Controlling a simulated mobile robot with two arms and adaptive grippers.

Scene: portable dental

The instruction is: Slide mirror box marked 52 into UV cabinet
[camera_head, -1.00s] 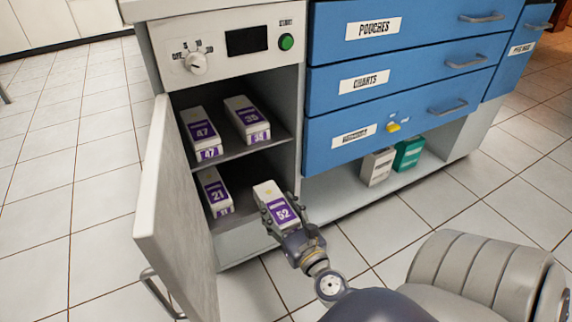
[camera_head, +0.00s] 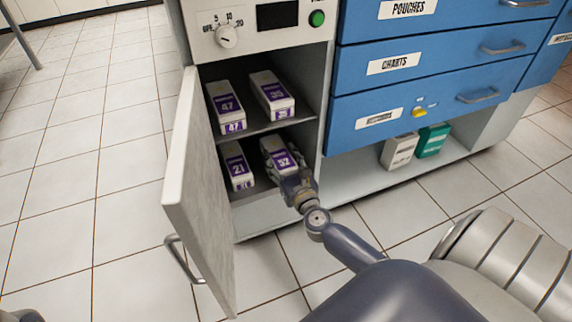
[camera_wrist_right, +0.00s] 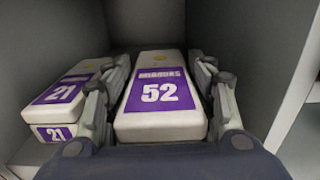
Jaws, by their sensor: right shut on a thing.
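The mirror box marked 52 (camera_head: 279,153) is white with a purple label. It is inside the UV cabinet's lower compartment, on the right side. In the right wrist view the box (camera_wrist_right: 160,97) lies between the two fingers of my right gripper (camera_wrist_right: 165,100), which is shut on its sides. In the head view my right gripper (camera_head: 296,182) reaches in at the cabinet's front opening. The UV cabinet (camera_head: 265,43) has its door (camera_head: 190,190) swung open to the left.
Box 21 (camera_head: 237,165) lies left of box 52 in the lower compartment; it also shows in the wrist view (camera_wrist_right: 62,97). Boxes 47 (camera_head: 226,106) and 35 (camera_head: 270,95) lie on the upper shelf. Blue drawers (camera_head: 400,65) stand to the right.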

